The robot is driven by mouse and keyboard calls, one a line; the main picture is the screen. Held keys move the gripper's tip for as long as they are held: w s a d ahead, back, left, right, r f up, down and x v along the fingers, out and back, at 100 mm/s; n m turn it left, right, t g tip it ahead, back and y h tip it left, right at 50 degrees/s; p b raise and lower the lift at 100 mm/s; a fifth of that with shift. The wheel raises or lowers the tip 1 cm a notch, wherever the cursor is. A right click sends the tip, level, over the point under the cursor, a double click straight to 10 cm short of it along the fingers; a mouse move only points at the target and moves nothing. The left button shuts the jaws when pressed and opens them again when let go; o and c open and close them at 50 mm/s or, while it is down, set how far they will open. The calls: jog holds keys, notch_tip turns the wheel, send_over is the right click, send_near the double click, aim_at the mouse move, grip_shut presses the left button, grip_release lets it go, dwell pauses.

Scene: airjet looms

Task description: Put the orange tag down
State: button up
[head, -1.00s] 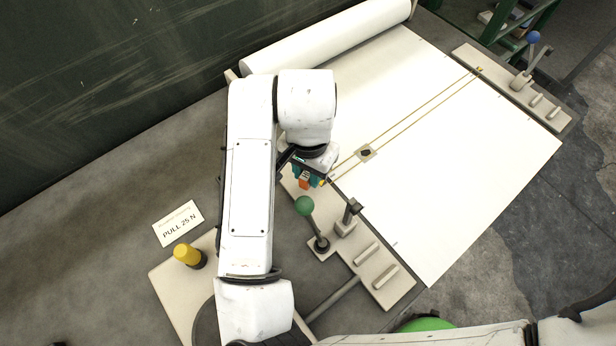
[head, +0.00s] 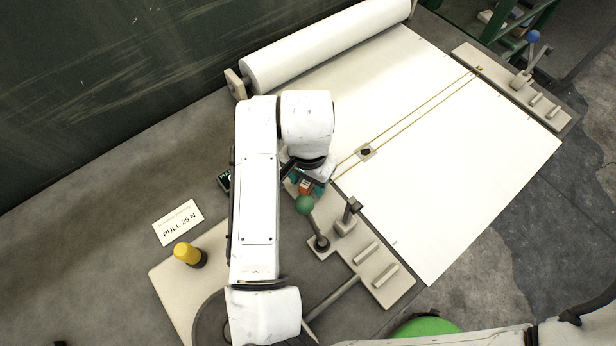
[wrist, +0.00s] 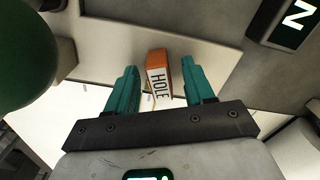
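The orange tag (wrist: 158,72), a small block with a white face reading HOLE, shows in the wrist view between my two teal fingers. A gap shows on each side of it. My gripper (wrist: 161,80) is open around the tag without visibly touching it. The tag appears to be at the beige plate (wrist: 105,40); whether it touches the plate is hard to tell. In the head view the orange tag (head: 305,187) is a small patch below my wrist, partly hidden, just above the green ball knob.
The green ball knob (head: 305,205) on its lever stands close to my gripper and fills the wrist view's upper left. A dark display (head: 224,181) sits left of my arm. A yellow knob (head: 187,254) and a PULL 25 N card (head: 179,222) are farther left. White cloth (head: 450,140) spreads right.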

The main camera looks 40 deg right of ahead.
notch_tip(320, 180, up, 12)
jog(key=shift+r, duration=0.2)
dwell(0.5)
jog(key=shift+c, duration=0.5)
dwell(1.9)
